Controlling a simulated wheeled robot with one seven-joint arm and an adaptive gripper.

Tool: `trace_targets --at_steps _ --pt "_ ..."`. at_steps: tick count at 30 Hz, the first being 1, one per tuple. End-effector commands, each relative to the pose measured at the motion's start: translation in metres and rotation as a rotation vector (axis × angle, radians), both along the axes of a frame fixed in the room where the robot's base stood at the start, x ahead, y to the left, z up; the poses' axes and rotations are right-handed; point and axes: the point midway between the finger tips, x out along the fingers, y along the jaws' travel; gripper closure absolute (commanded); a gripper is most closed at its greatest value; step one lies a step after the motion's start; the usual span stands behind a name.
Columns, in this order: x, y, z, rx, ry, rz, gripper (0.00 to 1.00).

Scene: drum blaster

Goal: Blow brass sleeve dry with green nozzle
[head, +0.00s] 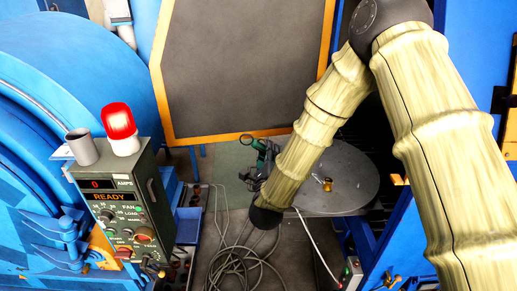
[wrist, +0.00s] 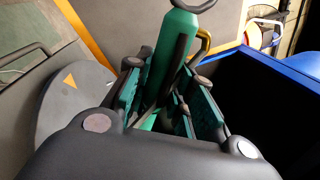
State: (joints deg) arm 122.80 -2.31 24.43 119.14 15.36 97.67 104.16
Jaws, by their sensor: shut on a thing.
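The brass sleeve (head: 327,184) is small and stands on the round grey table (head: 353,196) in the head view. The green nozzle (wrist: 174,48) sits between the fingers of my gripper (wrist: 168,74) in the wrist view. My gripper is shut on its green body, and a brass-coloured curved part shows beside it. In the head view the green nozzle (head: 263,147) is left of the table and apart from the sleeve. My arm partly hides the gripper there. I cannot make out the sleeve in the wrist view.
A control box (head: 123,205) reading READY, with a red lamp (head: 119,121), stands at the left beside blue machinery. A coiled grey hose (head: 238,268) lies on the floor. A dark orange-edged panel (head: 240,70) stands behind. A blue-edged dark bin (wrist: 262,105) is right in the wrist view.

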Motion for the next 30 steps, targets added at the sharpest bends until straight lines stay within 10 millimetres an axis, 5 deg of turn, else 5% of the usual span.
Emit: trace_targets --at_steps 30 --pt "0.01 -0.014 -0.007 0.002 0.0 0.004 1.0"
